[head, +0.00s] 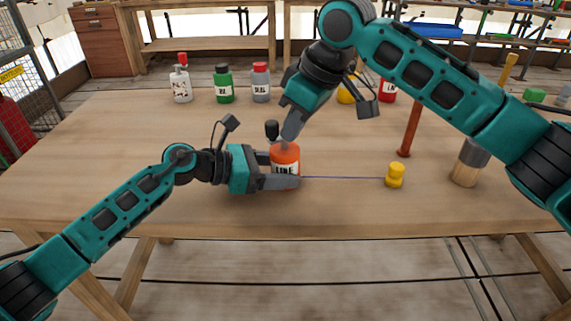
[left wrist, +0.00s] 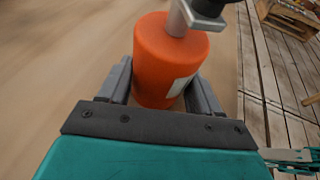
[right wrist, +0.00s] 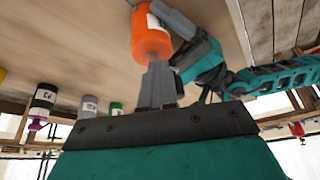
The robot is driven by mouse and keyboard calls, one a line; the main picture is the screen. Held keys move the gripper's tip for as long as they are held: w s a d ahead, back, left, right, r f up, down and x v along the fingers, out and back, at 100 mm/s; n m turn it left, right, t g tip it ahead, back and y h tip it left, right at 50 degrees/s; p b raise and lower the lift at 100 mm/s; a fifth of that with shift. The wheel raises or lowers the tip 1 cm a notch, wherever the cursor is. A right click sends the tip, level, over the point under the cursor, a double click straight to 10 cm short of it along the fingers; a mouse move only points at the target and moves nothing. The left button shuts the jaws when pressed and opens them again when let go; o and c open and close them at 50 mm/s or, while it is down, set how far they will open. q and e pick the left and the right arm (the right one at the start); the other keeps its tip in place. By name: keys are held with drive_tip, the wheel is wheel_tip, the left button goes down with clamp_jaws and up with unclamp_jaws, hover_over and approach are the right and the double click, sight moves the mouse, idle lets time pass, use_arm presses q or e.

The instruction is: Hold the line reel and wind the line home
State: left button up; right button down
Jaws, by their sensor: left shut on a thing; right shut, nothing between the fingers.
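The orange-red line reel (head: 285,156) stands on the table with a white label on its side. My left gripper (head: 281,178) is shut around its body; in the left wrist view the fingers flank the reel (left wrist: 168,70). A black knob (head: 272,128) shows at the reel's top. A thin blue line (head: 340,178) runs right from the reel to a yellow spool-shaped piece (head: 396,175). My right gripper (head: 289,137) is shut and empty, fingertips pointing down at the reel's top. In the right wrist view its fingers overlap the reel (right wrist: 150,42); contact is unclear.
Labelled bottles stand along the table's back: white (head: 181,80), green (head: 223,84) and grey (head: 261,82), with yellow and red ones partly behind my right arm. A wooden-handled tool (head: 466,165) and a red-brown post (head: 411,128) stand at the right. The table's left (head: 110,140) is clear.

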drive_tip(key=shift+s+a, duration=0.15)
drive_tip(key=shift+a, duration=0.15)
drive_tip(key=shift+s+d, duration=0.1)
drive_tip(key=shift+d, duration=0.1)
wheel_tip(320, 180, up, 7)
idle(0.8)
drive_tip(key=shift+d, duration=0.1)
drive_tip(key=shift+s+f, duration=0.25)
drive_tip(key=shift+f, duration=0.75)
drive_tip(key=shift+s+f, duration=0.2)
drive_tip(key=shift+f, duration=0.8)
